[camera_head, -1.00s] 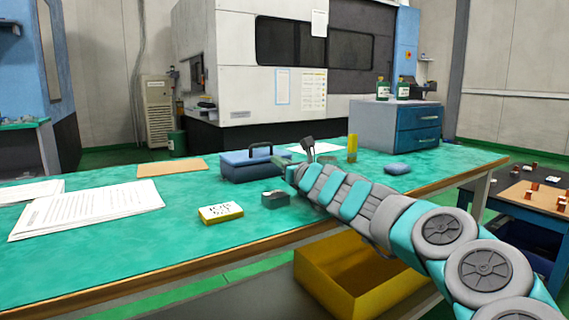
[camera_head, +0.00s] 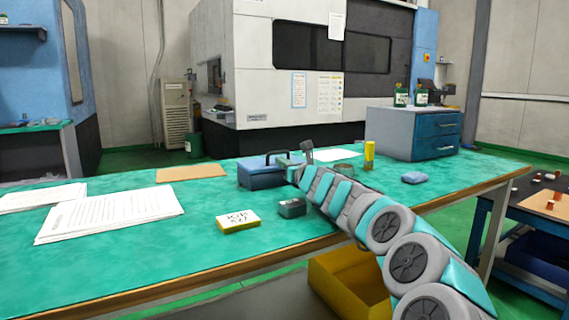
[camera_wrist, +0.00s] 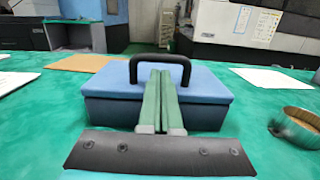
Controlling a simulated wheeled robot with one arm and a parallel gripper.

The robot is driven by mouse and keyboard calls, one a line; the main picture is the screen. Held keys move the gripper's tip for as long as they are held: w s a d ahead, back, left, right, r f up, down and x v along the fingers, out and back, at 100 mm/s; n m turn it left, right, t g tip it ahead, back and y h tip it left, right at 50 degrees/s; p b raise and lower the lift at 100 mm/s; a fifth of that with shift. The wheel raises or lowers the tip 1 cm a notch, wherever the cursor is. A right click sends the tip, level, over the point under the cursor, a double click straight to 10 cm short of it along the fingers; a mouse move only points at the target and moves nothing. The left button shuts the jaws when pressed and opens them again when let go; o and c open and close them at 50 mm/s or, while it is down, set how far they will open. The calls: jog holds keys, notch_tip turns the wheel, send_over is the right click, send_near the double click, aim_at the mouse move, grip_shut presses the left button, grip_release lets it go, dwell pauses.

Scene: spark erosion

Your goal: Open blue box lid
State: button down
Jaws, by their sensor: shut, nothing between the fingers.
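The blue box (camera_head: 258,181) stands on the green-topped table, its lid (camera_wrist: 205,80) down. It also shows large in the middle of the wrist view (camera_wrist: 110,113). A black arched handle (camera_wrist: 187,71) stands up on the lid. My gripper (camera_wrist: 161,73) is shut and empty, its two green fingers side by side. The fingers reach over the box's near side and lid, with their tips in front of the handle opening. I cannot tell whether they touch the lid or handle. In the head view, my arm hides the box's right end.
A small dark grey-green box (camera_head: 292,208) and a yellow-and-white labelled block (camera_head: 238,222) lie nearer the table's front edge. Papers (camera_head: 110,216) lie at left. A metal ring (camera_wrist: 296,127) is right of the box. A yellow cylinder (camera_head: 369,155) and blue lump (camera_head: 415,178) stand farther right.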

jog(key=shift+r, duration=0.1)
dwell(0.3)
jog(key=shift+r+p, duration=0.3)
jog(key=shift+p, duration=0.15)
